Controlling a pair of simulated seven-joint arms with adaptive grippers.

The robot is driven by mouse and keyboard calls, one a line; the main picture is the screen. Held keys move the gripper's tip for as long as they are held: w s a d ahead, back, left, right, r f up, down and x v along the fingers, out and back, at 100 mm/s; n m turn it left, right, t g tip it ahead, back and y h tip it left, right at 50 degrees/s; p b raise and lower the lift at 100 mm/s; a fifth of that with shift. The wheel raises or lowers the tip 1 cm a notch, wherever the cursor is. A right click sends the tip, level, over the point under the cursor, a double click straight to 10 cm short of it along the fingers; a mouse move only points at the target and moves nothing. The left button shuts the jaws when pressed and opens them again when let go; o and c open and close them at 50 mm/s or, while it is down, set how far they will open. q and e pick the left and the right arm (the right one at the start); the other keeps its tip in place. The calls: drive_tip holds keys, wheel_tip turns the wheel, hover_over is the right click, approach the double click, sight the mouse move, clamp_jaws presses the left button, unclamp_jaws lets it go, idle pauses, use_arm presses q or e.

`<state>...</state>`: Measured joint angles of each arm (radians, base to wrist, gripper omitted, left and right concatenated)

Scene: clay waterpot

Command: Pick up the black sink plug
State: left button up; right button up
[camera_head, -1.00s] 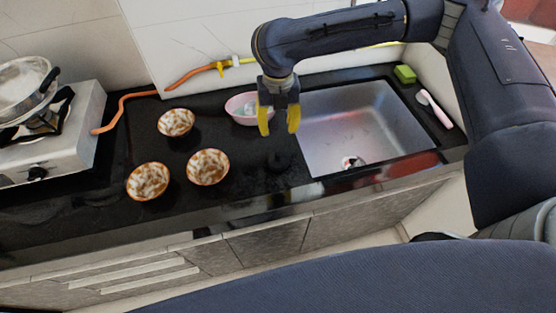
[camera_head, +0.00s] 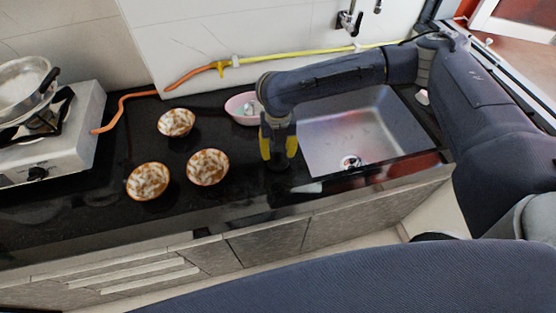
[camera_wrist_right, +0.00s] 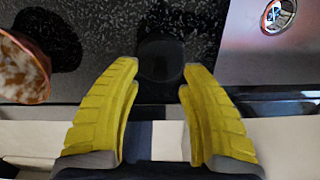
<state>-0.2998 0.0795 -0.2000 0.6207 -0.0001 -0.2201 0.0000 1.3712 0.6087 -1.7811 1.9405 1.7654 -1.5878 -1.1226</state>
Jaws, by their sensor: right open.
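The black sink plug (camera_wrist_right: 160,59) is a dark round piece on the black counter in the right wrist view, just beyond and between my fingertips. In the head view it is hard to make out behind my gripper against the dark counter. My right gripper (camera_head: 278,156) has yellow fingers pointing down, just left of the sink. In the right wrist view its fingers (camera_wrist_right: 158,75) are apart with nothing gripped between them. My left gripper is not in view.
The metal sink (camera_head: 330,130) lies right of my gripper, with a drain (camera_head: 351,162). Several patterned bowls (camera_head: 208,167) stand to the left. A pink bowl (camera_head: 243,108) is behind the gripper. A stove (camera_head: 60,150) with a pot is at far left.

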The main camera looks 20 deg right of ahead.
drive_tip(key=shift+f, duration=1.15)
drive_tip(key=shift+c, duration=0.3)
clamp_jaws()
